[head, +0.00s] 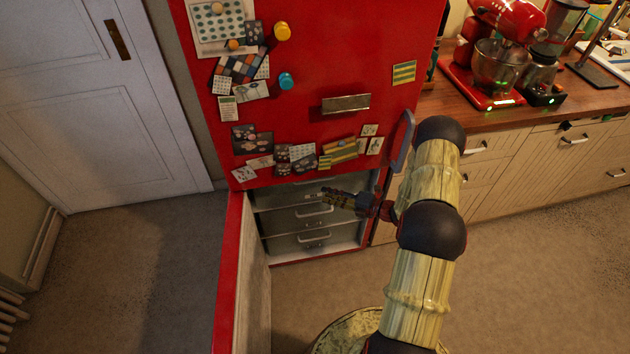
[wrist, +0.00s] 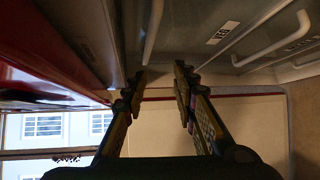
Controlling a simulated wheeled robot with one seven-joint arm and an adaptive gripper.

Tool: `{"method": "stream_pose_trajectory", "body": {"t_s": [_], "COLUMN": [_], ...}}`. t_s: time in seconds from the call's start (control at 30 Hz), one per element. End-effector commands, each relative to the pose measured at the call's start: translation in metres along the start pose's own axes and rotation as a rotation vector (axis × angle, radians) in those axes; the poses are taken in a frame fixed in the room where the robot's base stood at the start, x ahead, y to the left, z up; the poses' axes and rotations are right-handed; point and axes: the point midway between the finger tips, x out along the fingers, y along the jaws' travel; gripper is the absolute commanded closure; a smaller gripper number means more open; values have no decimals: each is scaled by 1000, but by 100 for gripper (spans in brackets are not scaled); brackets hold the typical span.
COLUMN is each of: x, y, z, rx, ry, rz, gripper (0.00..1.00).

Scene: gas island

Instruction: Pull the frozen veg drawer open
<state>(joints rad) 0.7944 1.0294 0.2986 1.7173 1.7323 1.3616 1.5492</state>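The red fridge-freezer's lower compartment is open and shows grey drawers, a top one (head: 275,200), a middle one (head: 285,220) and a bottom one (head: 285,243), each looking shut. I cannot read which is the frozen veg drawer. My gripper (head: 327,199) reaches in from the right, in front of the upper drawers, and hides part of the top one. In the wrist view my gripper (wrist: 159,76) has its two fingers apart. A pale bar handle (wrist: 152,35) shows between and beyond the fingertips; I cannot tell whether they touch it. Another handle (wrist: 275,40) and a small label (wrist: 223,32) are to the right.
The open red freezer door (head: 230,270) stands on the left of the compartment. The red upper fridge door (head: 310,100), with magnets and notes, is shut above. A wooden counter (head: 440,108) with a red mixer (head: 500,45) is at right. The floor in front is mostly clear.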

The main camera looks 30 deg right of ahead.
Motion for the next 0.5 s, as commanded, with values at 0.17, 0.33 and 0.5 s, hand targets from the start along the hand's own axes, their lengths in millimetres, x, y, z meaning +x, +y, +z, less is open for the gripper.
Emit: {"method": "stream_pose_trajectory", "body": {"t_s": [0.17,0.33,0.5], "x": [0,6,30], "y": [10,12,12], "z": [26,29,29], "rx": [209,272,273], "ry": [-77,-80,-76], "rz": [47,57,57], "gripper": [72,72,72]}}
